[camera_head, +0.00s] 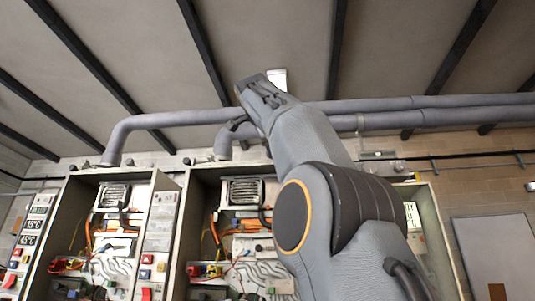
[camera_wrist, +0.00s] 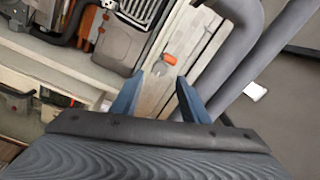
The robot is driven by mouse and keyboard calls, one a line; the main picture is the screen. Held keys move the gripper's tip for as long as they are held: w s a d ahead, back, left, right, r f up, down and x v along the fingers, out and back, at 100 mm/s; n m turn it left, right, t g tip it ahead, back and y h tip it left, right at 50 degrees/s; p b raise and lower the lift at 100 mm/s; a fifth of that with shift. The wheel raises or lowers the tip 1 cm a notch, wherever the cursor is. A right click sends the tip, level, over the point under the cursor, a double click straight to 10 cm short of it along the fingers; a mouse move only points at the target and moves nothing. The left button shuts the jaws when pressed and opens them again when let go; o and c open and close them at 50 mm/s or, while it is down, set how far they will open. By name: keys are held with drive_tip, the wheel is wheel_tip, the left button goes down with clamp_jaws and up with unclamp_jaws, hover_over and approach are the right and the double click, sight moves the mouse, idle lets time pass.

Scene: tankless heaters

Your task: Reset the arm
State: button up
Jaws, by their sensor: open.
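My arm rises from the lower right of the head view, in front of the right heater cabinet, and points up and left. The jaws are not clearly visible there. In the wrist view my gripper (camera_wrist: 158,98) shows two blue fingers spread apart with nothing between them. Beyond the fingers is a pale panel strip with a small orange part (camera_wrist: 169,59) on it. Nothing visible touches the fingers.
An open left heater cabinet (camera_head: 51,211) and an open right heater cabinet (camera_head: 182,229) hold wiring and switches. Thick grey pipes (camera_head: 170,119) run above them. Dark beams cross the ceiling. A grey door (camera_head: 495,250) is at the far right.

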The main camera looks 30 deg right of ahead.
drive_tip(key=shift+s+a, duration=0.3)
drive_tip(key=shift+s, duration=0.15)
idle(0.3)
